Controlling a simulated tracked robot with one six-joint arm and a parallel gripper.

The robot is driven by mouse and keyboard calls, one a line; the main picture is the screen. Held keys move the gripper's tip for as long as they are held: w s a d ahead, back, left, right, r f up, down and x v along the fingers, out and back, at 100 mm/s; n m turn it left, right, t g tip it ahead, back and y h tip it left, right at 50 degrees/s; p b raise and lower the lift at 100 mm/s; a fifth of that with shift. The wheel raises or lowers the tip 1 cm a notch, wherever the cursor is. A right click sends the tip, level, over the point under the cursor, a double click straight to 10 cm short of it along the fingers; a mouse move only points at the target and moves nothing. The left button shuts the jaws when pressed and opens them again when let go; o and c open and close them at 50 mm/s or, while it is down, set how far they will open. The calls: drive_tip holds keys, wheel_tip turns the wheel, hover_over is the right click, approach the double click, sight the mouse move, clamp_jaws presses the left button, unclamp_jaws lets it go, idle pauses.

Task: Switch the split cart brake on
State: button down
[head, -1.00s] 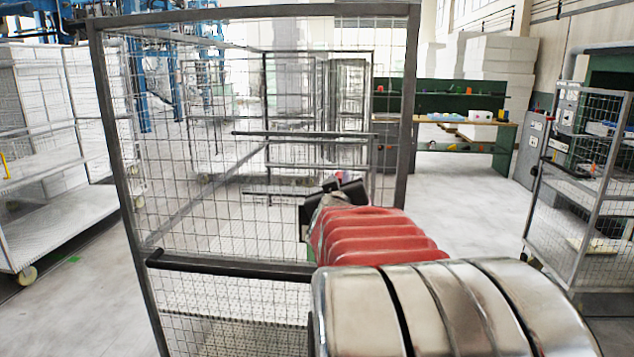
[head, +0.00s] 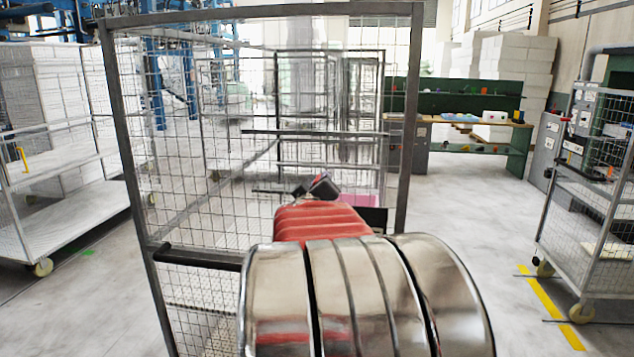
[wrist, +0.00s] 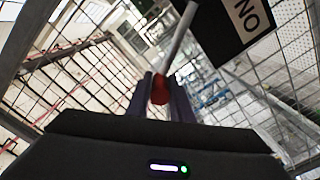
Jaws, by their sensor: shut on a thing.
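The brake lever is a thin grey rod (wrist: 179,40) with a red knob (wrist: 160,88) at its end, in the wrist view. My gripper (wrist: 160,98) is shut on the lever at its red knob, one finger on each side. In the head view my gripper (head: 312,189) is at the tall mesh cart (head: 210,140), beyond my red arm sleeve. The lever is hidden or too small to tell there.
A white-shelved cart (head: 70,190) stands at the left. Another mesh cart (head: 592,200) stands at the right by a yellow floor line (head: 553,312). A green workbench (head: 460,105) is at the back. The floor between bench and right cart is clear.

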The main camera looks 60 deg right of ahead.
drive_tip(key=shift+w+a+f, duration=0.15)
drive_tip(key=shift+w, duration=0.15)
drive_tip(key=shift+w+f, duration=0.1)
drive_tip(key=c, duration=1.6)
unclamp_jaws()
drive_tip(key=shift+o, duration=0.2)
drive_tip(key=shift+s+a, duration=0.2)
drive_tip(key=shift+a, duration=0.2)
drive_tip(key=v, duration=1.3)
drive_tip(key=shift+w, duration=0.15)
